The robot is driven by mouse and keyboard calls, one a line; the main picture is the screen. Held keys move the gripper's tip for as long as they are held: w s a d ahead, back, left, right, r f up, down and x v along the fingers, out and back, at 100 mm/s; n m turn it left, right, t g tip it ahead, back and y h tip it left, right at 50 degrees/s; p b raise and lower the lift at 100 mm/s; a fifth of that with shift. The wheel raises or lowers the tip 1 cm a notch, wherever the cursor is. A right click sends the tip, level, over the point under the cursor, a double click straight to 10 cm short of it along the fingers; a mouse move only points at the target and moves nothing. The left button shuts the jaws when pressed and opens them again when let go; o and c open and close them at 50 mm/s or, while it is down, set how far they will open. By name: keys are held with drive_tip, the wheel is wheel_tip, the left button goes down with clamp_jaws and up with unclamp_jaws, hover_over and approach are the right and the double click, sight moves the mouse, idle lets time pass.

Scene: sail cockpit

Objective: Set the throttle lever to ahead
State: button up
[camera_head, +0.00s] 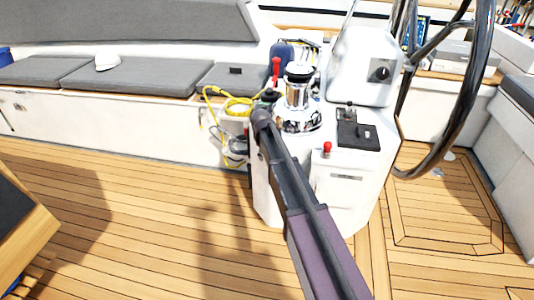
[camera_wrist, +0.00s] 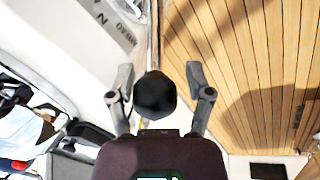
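A black round knob (camera_wrist: 154,95), which looks like the throttle lever's grip, shows in the wrist view. Its shaft is hidden beneath it. My gripper (camera_wrist: 159,68) is open, with one finger on each side of the knob. A clear gap shows on the right; the left finger is very close, and I cannot tell if it touches. A pale panel with "AHEAD" (camera_wrist: 127,9) and "N" lettering lies at upper left of the wrist view. In the head view my arm reaches the left side of the white pedestal (camera_head: 345,190); my fingers and the lever cannot be made out there.
A steering wheel (camera_head: 470,90) stands at right. A yellow rope (camera_head: 235,103) hangs by the bench. The teak floor (camera_head: 150,210) is mostly clear.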

drive_tip(key=p+v, duration=1.4)
drive_tip(key=v, duration=0.1)
idle(1.6)
idle(0.6)
drive_tip(key=s+d+r+m+g+p, duration=0.1)
drive_tip(key=s+d+m+p, duration=0.1)
drive_tip(key=s, duration=0.7)
drive_tip(key=s+d+r+m+p, duration=0.2)
drive_tip(key=s+d+m, duration=0.2)
drive_tip(key=s, duration=0.5)
drive_tip(key=s+d+r+m+g+y+p, duration=0.1)
drive_tip(key=s+d+r+m+p, duration=0.1)
drive_tip(key=s+d, duration=0.4)
drive_tip(key=s, duration=0.3)
drive_tip(key=shift+d+r+m+g, duration=0.2)
drive_tip(key=shift+d+m+g, duration=0.1)
drive_tip(key=shift+d+m, duration=0.1)
